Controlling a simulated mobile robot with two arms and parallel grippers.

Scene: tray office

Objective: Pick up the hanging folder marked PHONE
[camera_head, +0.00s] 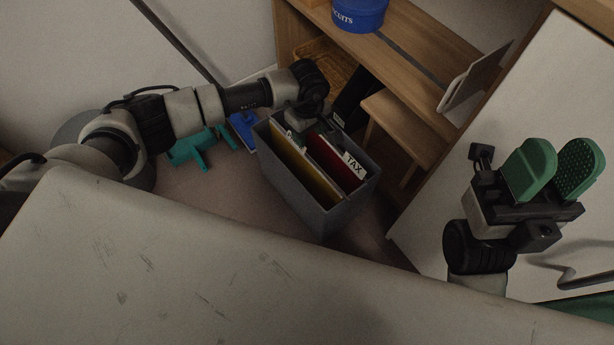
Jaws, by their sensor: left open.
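A grey bin (312,213) stands on the floor beyond the near pale surface and holds upright hanging folders. A yellow folder (305,172) is on its left side. A red folder (325,155) with a white tab reading TAX is on its right side. No tab reading PHONE can be made out. My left gripper (312,130) is over the back of the bin, pointing down at the folders; its fingertips are mostly hidden by the wrist, and it is open. My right gripper (556,170), with green finger pads, is raised at the right, open and empty, away from the bin.
A wooden shelf unit (405,45) stands behind the bin, with a blue tin (359,14) on top. Teal (198,148) and blue (242,130) items lie on the floor left of the bin. A pale surface (180,265) fills the foreground.

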